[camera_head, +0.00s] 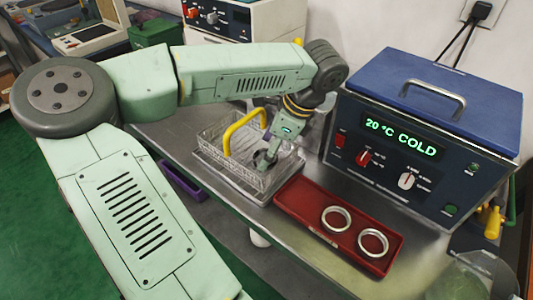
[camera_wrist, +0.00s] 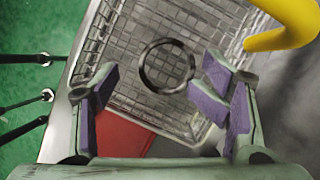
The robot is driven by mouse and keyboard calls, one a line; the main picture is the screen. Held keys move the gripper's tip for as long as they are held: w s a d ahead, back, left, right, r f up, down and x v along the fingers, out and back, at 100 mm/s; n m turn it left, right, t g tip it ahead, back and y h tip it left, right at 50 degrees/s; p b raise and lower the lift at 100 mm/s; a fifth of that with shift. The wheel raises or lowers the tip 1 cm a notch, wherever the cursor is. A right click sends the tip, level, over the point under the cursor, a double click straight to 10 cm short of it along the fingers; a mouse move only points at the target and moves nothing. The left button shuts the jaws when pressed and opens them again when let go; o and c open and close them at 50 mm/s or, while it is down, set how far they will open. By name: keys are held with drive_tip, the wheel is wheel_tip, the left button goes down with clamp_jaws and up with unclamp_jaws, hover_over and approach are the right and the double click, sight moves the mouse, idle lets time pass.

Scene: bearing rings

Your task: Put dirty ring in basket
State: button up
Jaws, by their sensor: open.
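A dark ring (camera_wrist: 166,66) lies in the wire basket (camera_wrist: 120,28), seen in the wrist view against the mesh floor. In the head view the basket (camera_head: 208,150), with a raised yellow handle (camera_head: 231,138), stands on the metal bench. My gripper (camera_head: 266,158) reaches down into the basket. In the wrist view my gripper (camera_wrist: 160,82) is open, its purple-padded fingers apart on either side of the ring's near edge, holding nothing. Two bright, shiny rings (camera_head: 336,218) (camera_head: 373,242) lie on the red tray (camera_head: 300,205).
A blue-lidded heater (camera_head: 430,120) reading "20 °C COLD" stands behind the tray, to the right of the basket. A purple bin (camera_head: 182,183) sits below the bench edge. A clear round glass-like object (camera_head: 478,275) is at the lower right. Bare bench shows around the tray.

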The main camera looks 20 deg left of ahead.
drive_tip(key=b+v, duration=0.2)
drive_tip(key=v, duration=0.8)
drive_tip(key=shift+d, duration=0.1)
drive_tip(key=shift+c, duration=0.3)
idle(0.7)
